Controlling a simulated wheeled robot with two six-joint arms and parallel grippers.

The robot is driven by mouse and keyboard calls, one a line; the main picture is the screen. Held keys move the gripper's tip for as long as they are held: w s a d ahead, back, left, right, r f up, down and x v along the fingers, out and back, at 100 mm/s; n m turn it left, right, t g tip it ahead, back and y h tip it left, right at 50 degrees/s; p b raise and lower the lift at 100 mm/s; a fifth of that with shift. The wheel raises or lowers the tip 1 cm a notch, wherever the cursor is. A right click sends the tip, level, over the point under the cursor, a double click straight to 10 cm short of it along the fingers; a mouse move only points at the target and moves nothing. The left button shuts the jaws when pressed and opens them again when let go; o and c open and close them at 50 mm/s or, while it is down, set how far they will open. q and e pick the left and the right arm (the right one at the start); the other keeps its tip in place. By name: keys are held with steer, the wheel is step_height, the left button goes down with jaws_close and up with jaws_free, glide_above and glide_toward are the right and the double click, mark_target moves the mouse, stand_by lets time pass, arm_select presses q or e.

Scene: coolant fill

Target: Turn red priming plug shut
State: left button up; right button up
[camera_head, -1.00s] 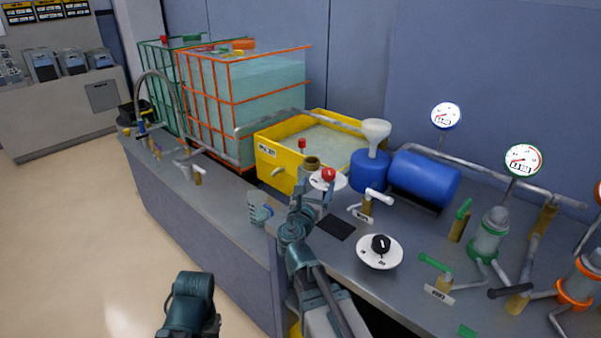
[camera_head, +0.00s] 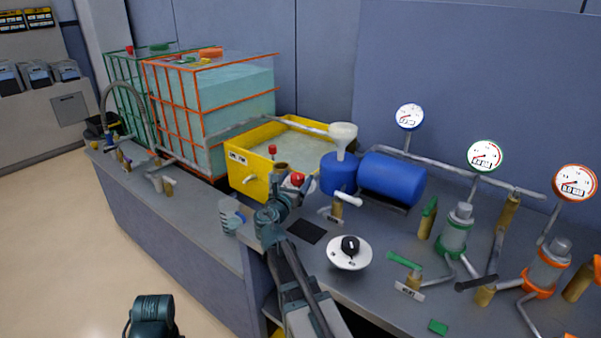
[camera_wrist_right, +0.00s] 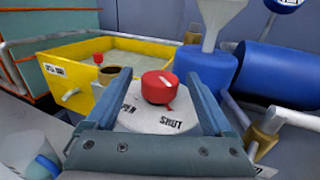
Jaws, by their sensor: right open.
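The red priming plug (camera_wrist_right: 157,88) is a round red knob with a white mark on top. It sits on a white plate (camera_wrist_right: 160,121) lettered "OPEN" on the left and "SHUT" on the right. In the head view the plug (camera_head: 297,179) shows just beyond my right gripper (camera_head: 290,190). My right gripper is open, and in the wrist view its two fingers (camera_wrist_right: 158,92) stand on either side of the plug with gaps.
A yellow tank (camera_head: 246,178) of liquid stands behind the plug. A blue vessel with a white funnel (camera_head: 343,137) and a blue cylinder (camera_head: 392,178) stand to the right. A black knob (camera_head: 349,244) on a white dial sits nearer. A beaker (camera_head: 230,215) is at the left.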

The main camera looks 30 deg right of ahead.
mark_target(298, 173)
steer(key=shift+x, duration=2.25)
steer(key=c, duration=1.4)
steer(key=shift+o, duration=0.2)
steer(key=shift+n+t+y, duration=0.4)
steer(key=shift+t, duration=0.1)
steer(key=shift+w+a+n+t+y, duration=0.1)
steer(key=shift+a+n+t+y, duration=0.05)
steer(key=shift+n+t+y, duration=0.5)
steer(key=shift+w+a+n+t+y, duration=0.15)
steer(key=shift+n+t+y, duration=0.25)
steer(key=shift+y, duration=0.35)
steer(key=o, duration=1.4)
steer(key=shift+c, duration=0.2)
